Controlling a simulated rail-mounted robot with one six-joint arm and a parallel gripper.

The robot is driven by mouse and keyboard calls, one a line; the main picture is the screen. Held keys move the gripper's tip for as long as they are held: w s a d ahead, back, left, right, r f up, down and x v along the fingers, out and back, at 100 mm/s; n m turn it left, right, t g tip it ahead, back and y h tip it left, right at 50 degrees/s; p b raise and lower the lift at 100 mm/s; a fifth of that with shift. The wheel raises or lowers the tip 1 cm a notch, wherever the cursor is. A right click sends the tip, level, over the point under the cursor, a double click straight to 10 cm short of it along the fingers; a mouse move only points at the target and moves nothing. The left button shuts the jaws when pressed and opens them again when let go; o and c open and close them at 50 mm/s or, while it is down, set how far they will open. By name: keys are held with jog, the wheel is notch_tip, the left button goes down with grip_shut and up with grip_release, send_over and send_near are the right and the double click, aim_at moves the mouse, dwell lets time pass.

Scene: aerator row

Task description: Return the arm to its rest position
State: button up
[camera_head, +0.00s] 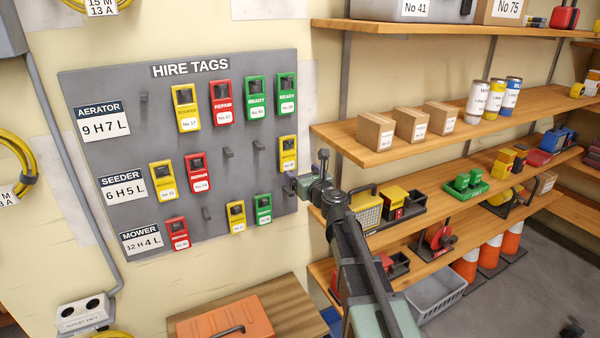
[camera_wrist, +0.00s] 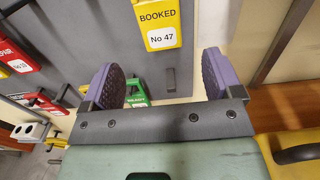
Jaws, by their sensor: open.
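My gripper (camera_head: 292,184) is at the right edge of the grey hire-tag board (camera_head: 110,85), just below a yellow tag (camera_head: 288,153). In the wrist view my gripper (camera_wrist: 160,80) has its two purple pads wide apart, with nothing held between them. The yellow tag reads BOOKED No 47 (camera_wrist: 159,25) and hangs above the pads. An empty hook (camera_wrist: 170,78) shows between the pads, with a green tag (camera_wrist: 138,92) partly hidden by the left pad. My arm reaches up from the lower right of the head view.
Wooden shelves (camera_head: 350,145) with boxes, bottles and tools stand close to the right of my arm. An orange case (camera_head: 225,318) lies on a bench below the board. A grey crate (camera_head: 435,295) and orange cones (camera_head: 490,250) stand at lower right.

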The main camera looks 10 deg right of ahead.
jog(key=s+a+f+n+g+y, duration=0.2)
jog(key=s+a+f+n+g, duration=0.3)
jog(key=n, duration=0.6)
jog(key=s+a+f+n+g+y, duration=0.2)
jog(key=s+f+n+g, duration=0.3)
jog(key=s+n, duration=0.5)
jog(key=s+d+f+n+g+h, duration=0.2)
jog(key=s+f+n+g+h, duration=0.1)
jog(key=s+n, duration=0.3)
jog(key=s+d+f+n+g+h, duration=0.3)
jog(key=s+f+n+g+h, duration=0.1)
jog(key=s, duration=0.6)
jog(key=shift+s+n+h, duration=0.3)
jog(key=shift+n+h, duration=0.4)
jog(key=shift+n, duration=0.4)
jog(key=shift+f, duration=0.1)
